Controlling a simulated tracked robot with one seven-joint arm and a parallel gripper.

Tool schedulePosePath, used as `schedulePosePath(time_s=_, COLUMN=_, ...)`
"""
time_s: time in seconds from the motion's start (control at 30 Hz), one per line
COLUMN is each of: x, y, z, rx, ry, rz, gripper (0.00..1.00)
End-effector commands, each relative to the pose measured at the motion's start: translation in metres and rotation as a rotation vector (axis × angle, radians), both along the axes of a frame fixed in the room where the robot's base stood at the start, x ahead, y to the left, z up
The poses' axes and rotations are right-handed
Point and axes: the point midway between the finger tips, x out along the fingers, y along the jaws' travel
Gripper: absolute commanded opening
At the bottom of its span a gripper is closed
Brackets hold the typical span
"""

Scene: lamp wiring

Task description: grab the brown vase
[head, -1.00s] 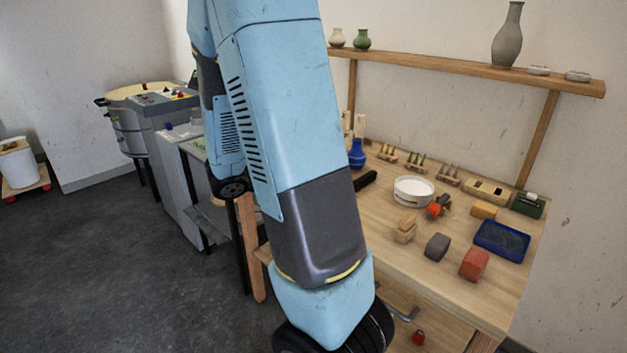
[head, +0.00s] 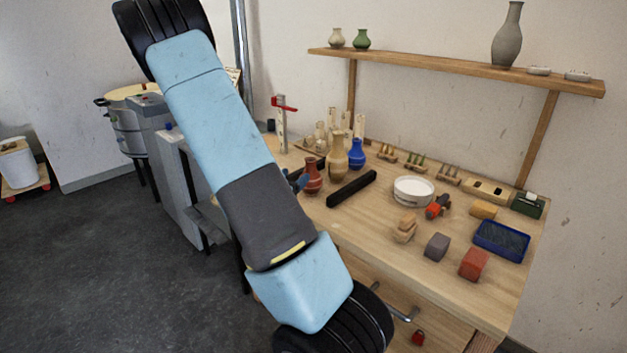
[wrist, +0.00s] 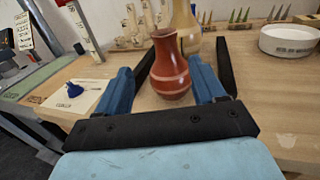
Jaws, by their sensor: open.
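The brown vase (head: 313,178) is reddish brown with a pale band and stands upright near the left end of the workbench. In the wrist view the brown vase (wrist: 170,72) appears between the two blue fingers of my gripper (wrist: 160,68), nearer the right one. A small gap shows on each side, and the fingers are apart and empty. In the head view my gripper (head: 297,181) is mostly hidden behind my arm, with a bit of blue finger showing at the vase's left.
A tan vase (head: 338,156) and a blue vase (head: 357,153) stand close behind. A white bowl (head: 413,190) is farther right. The wall shelf (head: 450,70) runs above.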

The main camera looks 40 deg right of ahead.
Motion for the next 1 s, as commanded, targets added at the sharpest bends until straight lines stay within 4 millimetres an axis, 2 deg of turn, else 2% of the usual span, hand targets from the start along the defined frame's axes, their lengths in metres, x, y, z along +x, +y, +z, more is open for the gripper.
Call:
schedulePosePath(time_s=0.2, x=0.012, y=-0.034, z=0.000, rx=0.000, ry=-0.002, rz=-0.002, gripper=0.69)
schedulePosePath(time_s=0.57, x=0.019, y=-0.053, z=0.001, rx=0.000, ry=-0.001, rz=-0.001, gripper=0.69)
schedulePosePath(time_s=0.83, x=0.025, y=-0.087, z=0.002, rx=-0.001, ry=-0.001, rz=-0.002, gripper=0.69)
schedulePosePath(time_s=1.0, x=0.030, y=-0.097, z=0.002, rx=0.000, ry=-0.001, rz=0.000, gripper=0.69)
